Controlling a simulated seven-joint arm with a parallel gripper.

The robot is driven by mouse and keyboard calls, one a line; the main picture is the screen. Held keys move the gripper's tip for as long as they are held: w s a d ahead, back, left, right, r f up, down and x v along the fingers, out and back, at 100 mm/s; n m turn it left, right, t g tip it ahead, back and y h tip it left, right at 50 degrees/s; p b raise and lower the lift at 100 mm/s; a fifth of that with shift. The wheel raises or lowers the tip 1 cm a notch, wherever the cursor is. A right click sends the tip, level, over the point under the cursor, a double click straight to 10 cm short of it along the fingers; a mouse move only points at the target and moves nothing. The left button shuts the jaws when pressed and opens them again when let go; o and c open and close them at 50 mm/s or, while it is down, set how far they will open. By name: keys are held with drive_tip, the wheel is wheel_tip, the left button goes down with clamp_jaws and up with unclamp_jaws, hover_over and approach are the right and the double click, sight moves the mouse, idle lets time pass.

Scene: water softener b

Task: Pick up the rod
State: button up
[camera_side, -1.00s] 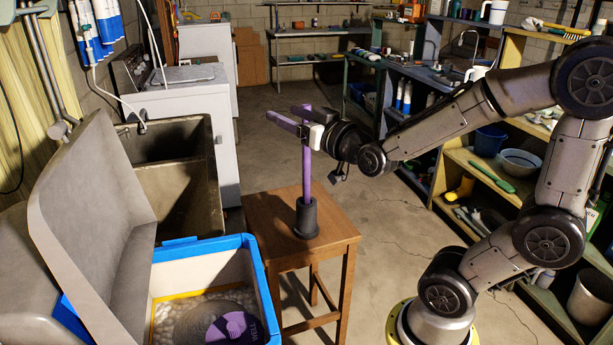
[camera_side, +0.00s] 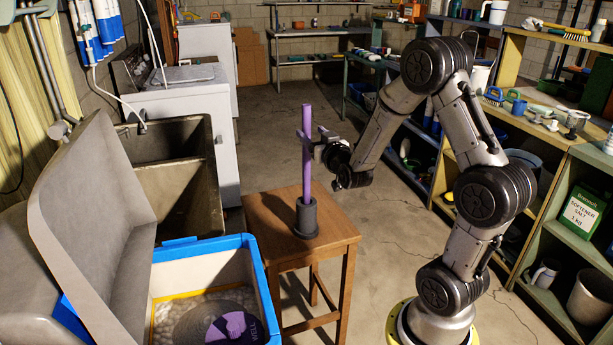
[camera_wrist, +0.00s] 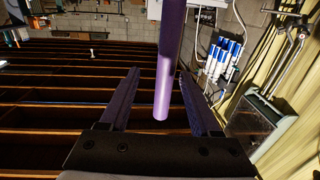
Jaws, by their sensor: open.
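The purple rod (camera_side: 307,150) stands upright in a dark round holder (camera_side: 306,217) on a wooden stool (camera_side: 266,222). My gripper (camera_side: 319,143) is at the right side of the rod, at about its middle height. In the wrist view my gripper (camera_wrist: 159,75) is open, with a finger on each side of the rod (camera_wrist: 167,65) in the picture. One end of the rod shows between the fingers, with gaps beside it. I cannot tell whether a finger touches the rod. The fingertips are small and partly hidden in the side view.
An open tank with a blue rim (camera_side: 207,243) and raised grey lid (camera_side: 85,190) stands left of the stool. A sink (camera_side: 175,185) is behind it. Shelves with several items (camera_side: 540,110) line the right. Open floor (camera_side: 385,215) lies right of the stool.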

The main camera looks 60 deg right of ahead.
drive_tip(key=x, duration=0.6)
drive_tip(key=shift+w+a, duration=0.15)
drive_tip(key=shift+a, duration=0.15)
clamp_jaws()
drive_tip(key=shift+r, duration=0.1)
